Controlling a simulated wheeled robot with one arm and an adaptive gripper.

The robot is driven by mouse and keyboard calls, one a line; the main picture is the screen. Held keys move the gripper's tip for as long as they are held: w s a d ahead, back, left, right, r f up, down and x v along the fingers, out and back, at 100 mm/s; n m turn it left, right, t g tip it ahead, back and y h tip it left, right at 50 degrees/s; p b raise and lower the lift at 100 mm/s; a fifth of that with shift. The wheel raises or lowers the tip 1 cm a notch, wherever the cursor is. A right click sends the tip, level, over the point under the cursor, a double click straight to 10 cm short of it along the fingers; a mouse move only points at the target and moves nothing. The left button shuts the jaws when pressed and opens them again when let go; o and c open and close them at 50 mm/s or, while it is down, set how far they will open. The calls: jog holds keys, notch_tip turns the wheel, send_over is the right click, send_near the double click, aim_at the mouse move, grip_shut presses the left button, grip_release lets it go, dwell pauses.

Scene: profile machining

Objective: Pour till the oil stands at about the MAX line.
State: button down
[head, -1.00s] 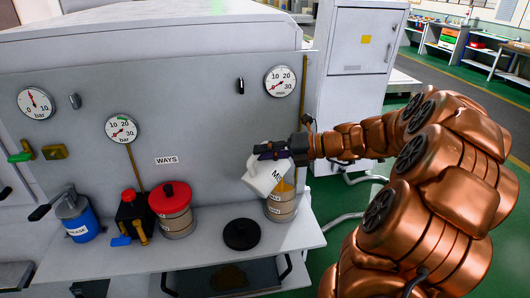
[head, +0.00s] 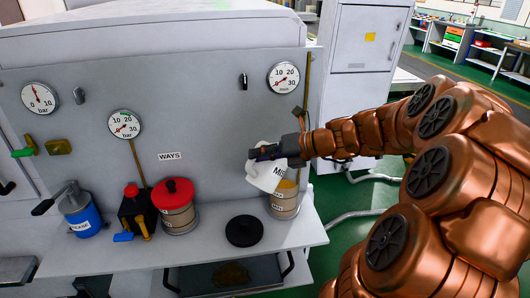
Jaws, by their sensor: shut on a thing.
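My gripper (head: 268,153) is shut on a white jug (head: 262,178) with black lettering, partly hidden by the gripper. The jug is tilted, beside and partly in front of the top of a clear reservoir (head: 284,205) on the right end of the shelf. Dark marks show on the reservoir's side, too small to read, so I cannot tell the oil level against the MAX line. No stream of oil is clearly visible. A black round lid (head: 243,232) lies on the shelf, left of the reservoir.
A red-capped reservoir (head: 176,210) stands under the WAYS label (head: 171,156). Left of it are a black unit with a red knob (head: 137,207) and a blue grease canister (head: 82,219). Gauges (head: 283,78) sit on the grey panel. The shelf front (head: 200,253) is mostly clear.

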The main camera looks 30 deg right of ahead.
aim_at(255, 176)
jog(key=shift+a, duration=0.1)
jog(key=shift+s+a+f+n+h+b, duration=0.1)
jog(key=shift+a+f+n+h+b, duration=0.25)
jog(key=shift+f+n+h+b, duration=0.3)
jog(key=shift+s+a+f+n+h+b, duration=0.1)
jog(key=shift+a+f+n+h+b, duration=0.35)
jog(key=shift+h, duration=0.3)
jog(key=shift+d, duration=0.1)
notch_tip(255, 176, down, 3)
jog(key=n+h+b, duration=0.1)
jog(key=b, duration=0.2)
jog(key=shift+w, duration=0.1)
jog(key=shift+d+f+n+t+h+b, duration=0.15)
jog(key=shift+f+n+t+h+b, duration=0.15)
jog(key=shift+f+n+h+b, duration=0.3)
jog(key=shift+r, duration=0.15)
